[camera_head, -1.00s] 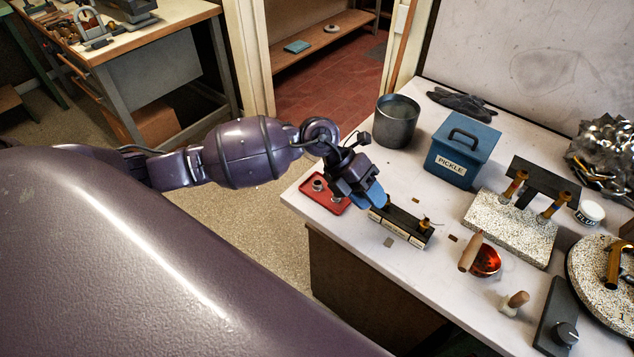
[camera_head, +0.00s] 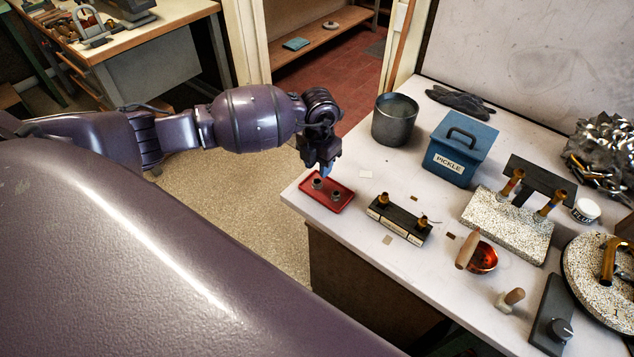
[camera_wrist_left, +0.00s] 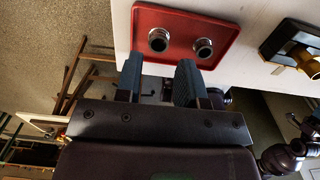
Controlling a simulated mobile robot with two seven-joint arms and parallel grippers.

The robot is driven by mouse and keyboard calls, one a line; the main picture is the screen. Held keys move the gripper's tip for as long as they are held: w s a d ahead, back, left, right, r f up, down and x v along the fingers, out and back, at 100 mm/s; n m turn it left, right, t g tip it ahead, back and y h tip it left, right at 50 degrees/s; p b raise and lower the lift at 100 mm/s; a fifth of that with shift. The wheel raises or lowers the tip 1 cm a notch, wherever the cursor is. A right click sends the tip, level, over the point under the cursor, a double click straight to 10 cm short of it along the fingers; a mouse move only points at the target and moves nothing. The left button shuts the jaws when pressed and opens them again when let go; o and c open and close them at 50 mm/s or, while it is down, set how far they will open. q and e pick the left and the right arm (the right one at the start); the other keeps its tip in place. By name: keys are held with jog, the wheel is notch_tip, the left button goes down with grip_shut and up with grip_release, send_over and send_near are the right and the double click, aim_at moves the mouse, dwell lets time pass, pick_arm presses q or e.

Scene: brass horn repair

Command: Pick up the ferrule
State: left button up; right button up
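Two small grey metal ring-shaped ferrules stand in a red tray (camera_head: 341,205) at the table's near left corner. One ferrule (camera_head: 317,183) is on the left and the other ferrule (camera_head: 336,195) on the right. In the left wrist view the left ferrule (camera_wrist_left: 158,40) and right ferrule (camera_wrist_left: 203,47) show their open tops in the tray (camera_wrist_left: 185,16).
A black block (camera_head: 400,221) with brass parts stands right of the tray. Behind are a grey pot (camera_head: 395,122) and a blue pickle box (camera_head: 457,152). A copper bowl (camera_head: 484,259) and speckled block (camera_head: 505,228) are farther right.

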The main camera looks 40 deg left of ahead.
aim_at(317, 179)
pick_arm(q)
jog(key=f, duration=0.4)
jog(key=shift+s+a+p, duration=0.1)
jog(key=shift+s+p, duration=0.15)
jog(key=shift+p, duration=0.05)
jog(key=shift+f, duration=0.55)
pick_arm(e)
jog(key=shift+s+d, duration=0.15)
jog(key=shift+s, duration=0.3)
pick_arm(q)
jog(key=shift+c, duration=0.5)
jog(key=c, duration=0.5)
pick_arm(e)
jog(key=shift+w+r, duration=0.15)
jog(key=shift+w, duration=0.1)
jog(key=shift+w, duration=0.1)
